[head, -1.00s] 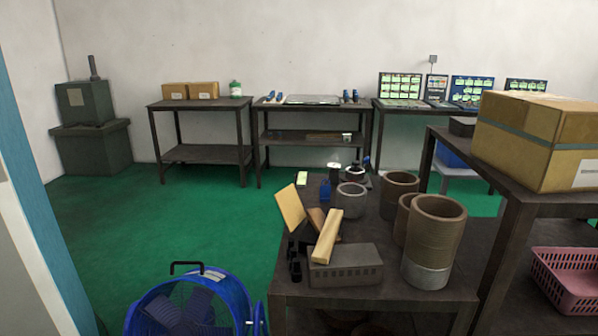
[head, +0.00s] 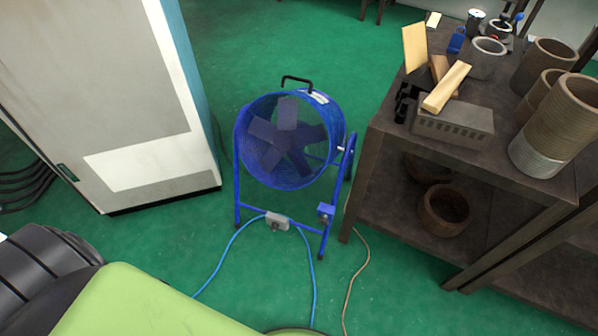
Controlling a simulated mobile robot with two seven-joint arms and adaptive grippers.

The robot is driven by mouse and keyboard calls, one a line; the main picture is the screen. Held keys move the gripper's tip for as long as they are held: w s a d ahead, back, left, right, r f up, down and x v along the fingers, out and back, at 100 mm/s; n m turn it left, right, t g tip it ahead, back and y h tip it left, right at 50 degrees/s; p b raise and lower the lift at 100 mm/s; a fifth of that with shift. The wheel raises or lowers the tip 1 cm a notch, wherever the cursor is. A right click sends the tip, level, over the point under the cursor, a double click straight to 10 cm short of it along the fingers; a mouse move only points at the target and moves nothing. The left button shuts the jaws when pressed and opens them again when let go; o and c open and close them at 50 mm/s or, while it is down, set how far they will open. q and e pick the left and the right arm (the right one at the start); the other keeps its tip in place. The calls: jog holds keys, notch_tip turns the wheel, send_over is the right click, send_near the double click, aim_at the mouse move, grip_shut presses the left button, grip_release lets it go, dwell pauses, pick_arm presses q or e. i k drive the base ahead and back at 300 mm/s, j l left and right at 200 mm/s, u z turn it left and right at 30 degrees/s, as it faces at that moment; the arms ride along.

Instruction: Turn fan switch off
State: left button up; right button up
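A blue drum fan (head: 290,140) stands on the green floor in the middle of the head view, in a blue tubular stand with a black handle on top. A small grey box (head: 277,221) with a dark knob-like spot sits on the low front bar of the stand, with a blue cable by it. A small blue box (head: 326,212) is on the stand's right leg. I cannot tell which of the two is the switch. Neither of my grippers is in view.
A dark workbench (head: 375,170) with cylinders and wood blocks stands right of the fan. A white and grey cabinet (head: 130,130) stands to the left. Blue cables and a tan cable (head: 359,270) run over the green floor in front.

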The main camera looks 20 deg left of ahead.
aim_at(275, 227)
jog(key=u, duration=1.05)
